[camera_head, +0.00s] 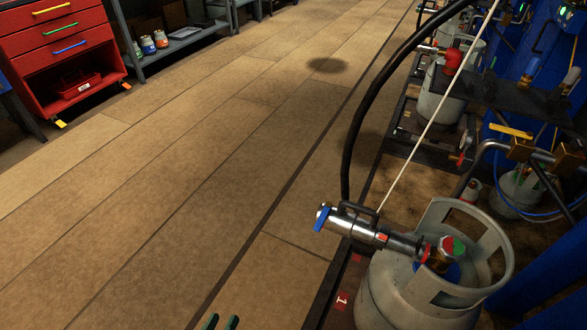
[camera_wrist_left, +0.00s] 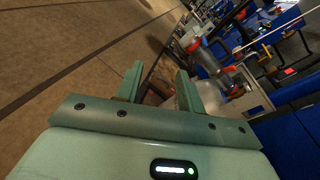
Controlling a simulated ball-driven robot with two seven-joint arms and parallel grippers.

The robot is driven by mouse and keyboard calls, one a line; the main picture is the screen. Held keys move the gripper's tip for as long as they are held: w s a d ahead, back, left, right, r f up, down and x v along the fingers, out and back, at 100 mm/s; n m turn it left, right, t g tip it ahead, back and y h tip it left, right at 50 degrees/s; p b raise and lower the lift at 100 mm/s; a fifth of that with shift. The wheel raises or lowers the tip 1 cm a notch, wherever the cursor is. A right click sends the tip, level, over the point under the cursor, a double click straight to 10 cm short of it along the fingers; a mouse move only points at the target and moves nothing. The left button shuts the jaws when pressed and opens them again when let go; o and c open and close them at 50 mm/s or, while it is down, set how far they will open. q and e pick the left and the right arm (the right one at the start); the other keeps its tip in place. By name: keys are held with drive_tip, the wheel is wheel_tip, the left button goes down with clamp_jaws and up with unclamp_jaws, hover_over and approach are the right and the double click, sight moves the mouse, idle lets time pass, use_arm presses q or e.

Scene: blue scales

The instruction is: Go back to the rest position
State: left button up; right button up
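My left gripper (camera_head: 220,322) shows only its green fingertips at the bottom edge of the head view, over the floor and to the left of the gas cylinder. In the left wrist view the left gripper (camera_wrist_left: 157,88) has its two fingers spread apart with nothing between them. The grey gas cylinder (camera_head: 397,292) stands upright at the lower right, with a metal filling head (camera_head: 350,228) attached at its valve. The cylinder (camera_wrist_left: 238,103) and the filling head also show just beyond the fingers in the wrist view. My right gripper is in neither view.
A red tool cabinet (camera_head: 62,42) and a grey shelf (camera_head: 185,42) stand at the upper left. More cylinders (camera_head: 440,95), hoses and blue scale frames (camera_head: 560,235) line the right side. The wooden floor (camera_head: 200,150) in the middle is clear.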

use_arm(q)
drive_tip(key=s+a+f+n+g+y, duration=0.45)
drive_tip(key=s+a+f+n, duration=0.2)
drive_tip(key=n, duration=0.55)
drive_tip(key=s+a+f+n+g+y, duration=0.3)
drive_tip(key=s+a+f+n+g, duration=0.25)
drive_tip(key=s+f+n, duration=0.4)
drive_tip(key=s+a+n+g+p, duration=0.15)
drive_tip(key=s+n+g, duration=0.35)
drive_tip(key=s, duration=0.9)
drive_tip(key=s+d+r+n+h+p, duration=0.1)
drive_tip(key=s+r+n+p, duration=0.1)
drive_tip(key=s+r+p, duration=0.2)
drive_tip(key=s+d+r+n+h+p, duration=0.1)
drive_tip(key=s+r+p, duration=0.2)
drive_tip(key=s+p, duration=0.8)
drive_tip(key=p, duration=0.9)
drive_tip(key=shift+d+r+n+h, duration=0.35)
drive_tip(key=shift+d+r, duration=0.05)
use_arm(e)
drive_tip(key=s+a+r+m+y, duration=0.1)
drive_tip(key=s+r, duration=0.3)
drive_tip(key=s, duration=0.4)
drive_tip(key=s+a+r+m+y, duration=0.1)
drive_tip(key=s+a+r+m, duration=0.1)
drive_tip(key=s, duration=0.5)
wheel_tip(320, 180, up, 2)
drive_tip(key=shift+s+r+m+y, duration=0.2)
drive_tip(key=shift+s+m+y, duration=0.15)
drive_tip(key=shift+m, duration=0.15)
